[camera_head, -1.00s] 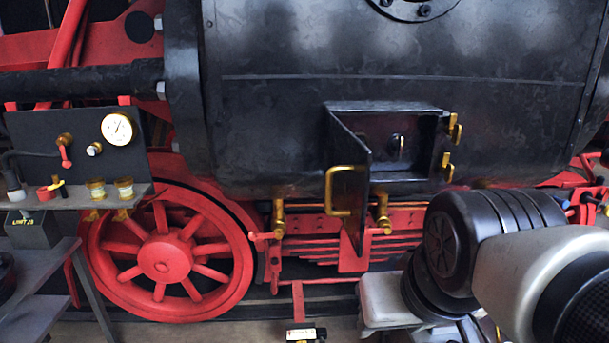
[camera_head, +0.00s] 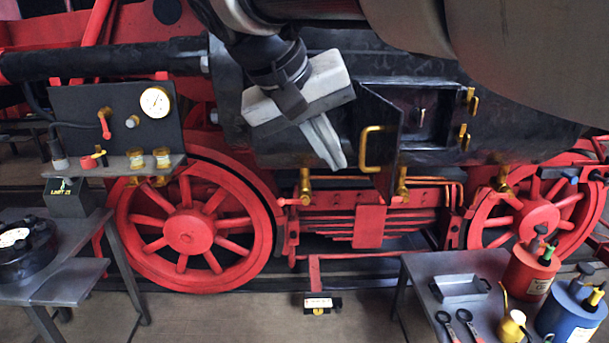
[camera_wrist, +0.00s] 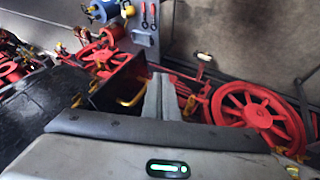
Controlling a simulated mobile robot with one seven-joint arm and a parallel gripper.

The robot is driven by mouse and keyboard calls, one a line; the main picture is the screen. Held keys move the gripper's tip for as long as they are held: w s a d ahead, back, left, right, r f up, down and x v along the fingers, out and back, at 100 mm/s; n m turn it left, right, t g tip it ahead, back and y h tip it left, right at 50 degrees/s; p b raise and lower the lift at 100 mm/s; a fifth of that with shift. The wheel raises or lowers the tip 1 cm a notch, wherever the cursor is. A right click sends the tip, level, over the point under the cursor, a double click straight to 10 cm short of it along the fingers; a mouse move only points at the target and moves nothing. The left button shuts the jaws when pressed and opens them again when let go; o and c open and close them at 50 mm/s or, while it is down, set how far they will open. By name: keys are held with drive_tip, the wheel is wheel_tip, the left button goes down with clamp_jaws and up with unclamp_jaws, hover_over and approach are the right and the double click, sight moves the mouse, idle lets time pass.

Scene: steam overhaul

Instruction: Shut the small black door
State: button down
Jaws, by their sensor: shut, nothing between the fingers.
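The small black door (camera_head: 382,138) stands open on the side of the black boiler, swung outward on its left edge. A brass handle (camera_head: 371,149) is on its outer face. The box-like opening (camera_head: 425,112) shows to its right, with brass latch pieces (camera_head: 464,135) on its right edge. My gripper (camera_head: 335,160) is shut and empty, pointing down to the left of the door, apart from the handle in the picture. In the wrist view my gripper's fingers (camera_wrist: 163,98) are together, with the brass handle (camera_wrist: 132,95) just left of them.
A gauge panel (camera_head: 120,120) with a shelf is at left, above a grey table (camera_head: 75,255). A grey table (camera_head: 425,270) at lower right holds a tray, wrenches and red and blue cans. Red wheels (camera_head: 190,230) line the engine below.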

drive_tip(key=w+d+f, duration=0.4)
drive_tip(key=d+f, duration=0.3)
drive_tip(key=d, duration=0.1)
drive_tip(key=shift+w+f+p, duration=0.3)
drive_tip(key=shift+p, duration=0.05)
drive_tip(key=shift+d, duration=0.1)
